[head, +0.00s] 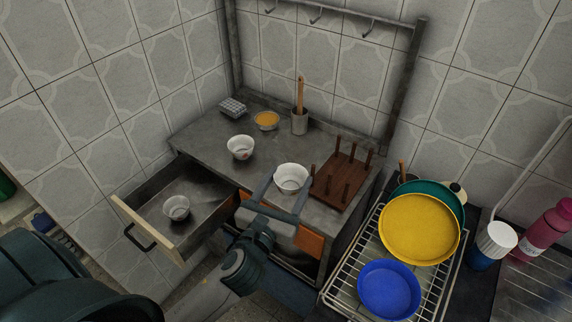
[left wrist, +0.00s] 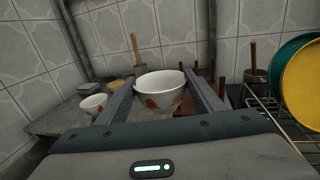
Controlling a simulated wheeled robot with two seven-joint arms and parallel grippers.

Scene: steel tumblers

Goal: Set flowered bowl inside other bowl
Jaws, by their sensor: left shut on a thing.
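My left gripper (head: 288,186) is shut on a white bowl (head: 291,175), with a finger on either side of it, at the front of the grey counter. In the left wrist view this held bowl (left wrist: 160,90) is upright and shows red and yellow flowers. Whether it touches the counter is unclear. A second white bowl (head: 240,147) with reddish marks stands upright on the counter, left of the gripper; it also shows in the left wrist view (left wrist: 93,104). A smaller pale bowl (head: 176,207) sits in the open drawer. My right gripper is not in view.
A brown peg rack (head: 340,181) stands close right of the held bowl. Behind are a utensil pot (head: 299,123), an orange-topped dish (head: 267,120) and a grey box (head: 232,107). The open drawer (head: 150,222) juts out at left. A wire rack (head: 345,270) with plates is at right.

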